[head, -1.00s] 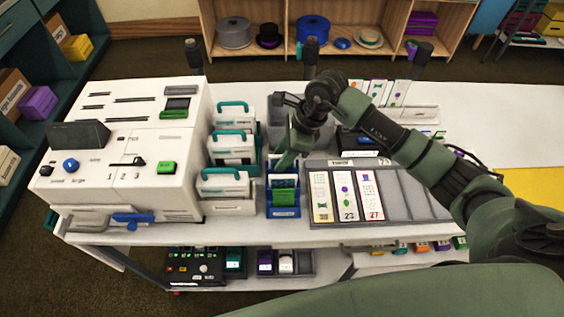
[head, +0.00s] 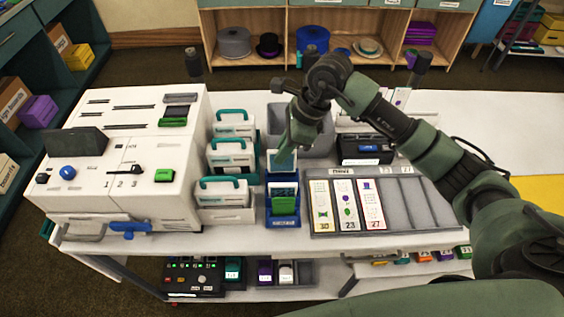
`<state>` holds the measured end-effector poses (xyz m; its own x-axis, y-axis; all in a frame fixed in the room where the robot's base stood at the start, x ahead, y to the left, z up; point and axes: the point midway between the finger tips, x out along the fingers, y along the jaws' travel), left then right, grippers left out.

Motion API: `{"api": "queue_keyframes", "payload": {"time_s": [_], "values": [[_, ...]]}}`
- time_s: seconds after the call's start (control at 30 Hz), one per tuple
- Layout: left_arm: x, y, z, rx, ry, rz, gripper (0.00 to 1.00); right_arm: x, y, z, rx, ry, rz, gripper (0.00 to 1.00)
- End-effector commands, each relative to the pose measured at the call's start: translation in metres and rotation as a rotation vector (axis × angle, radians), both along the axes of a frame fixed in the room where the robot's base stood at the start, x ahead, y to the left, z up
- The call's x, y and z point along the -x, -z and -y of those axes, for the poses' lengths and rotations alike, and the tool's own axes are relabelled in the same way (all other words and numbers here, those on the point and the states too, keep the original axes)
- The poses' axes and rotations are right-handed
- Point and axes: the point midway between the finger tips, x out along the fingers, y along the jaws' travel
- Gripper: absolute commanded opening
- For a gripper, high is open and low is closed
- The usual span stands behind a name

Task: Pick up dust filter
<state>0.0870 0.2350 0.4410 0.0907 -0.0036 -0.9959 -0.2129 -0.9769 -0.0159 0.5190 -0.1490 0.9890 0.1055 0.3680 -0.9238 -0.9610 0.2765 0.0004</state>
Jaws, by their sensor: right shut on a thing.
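My right gripper (head: 284,157) reaches down over the blue holder (head: 284,221) near the middle of the white table. It is shut on a small flat filter with a pale frame and teal face (head: 281,166), held upright just above and behind the holder. The fingers hide part of it. My left gripper is not in view.
White cartridges with teal handles (head: 225,157) stand left of the holder, beside a large white machine (head: 130,150). A grey tray with numbered cards (head: 402,200) lies to the right. A black case (head: 366,148) and grey bin stand behind. The table's far right is bare.

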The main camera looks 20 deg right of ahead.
Motion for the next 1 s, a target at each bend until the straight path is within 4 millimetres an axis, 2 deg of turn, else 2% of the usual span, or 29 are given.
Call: {"api": "queue_keyframes", "payload": {"time_s": [0.3,0.5,0.7,1.0], "values": [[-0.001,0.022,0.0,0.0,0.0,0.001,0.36,-0.002,-0.087,0.0,0.0,-0.001,0.009,0.0],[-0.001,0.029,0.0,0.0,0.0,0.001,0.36,-0.001,-0.129,0.0,0.001,0.0,0.005,0.0],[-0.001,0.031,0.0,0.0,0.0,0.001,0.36,0.0,-0.147,0.0,0.0,-0.001,0.001,0.0],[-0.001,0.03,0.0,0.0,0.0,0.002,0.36,0.0,-0.15,0.0,0.0,-0.001,0.0,0.0]]}}
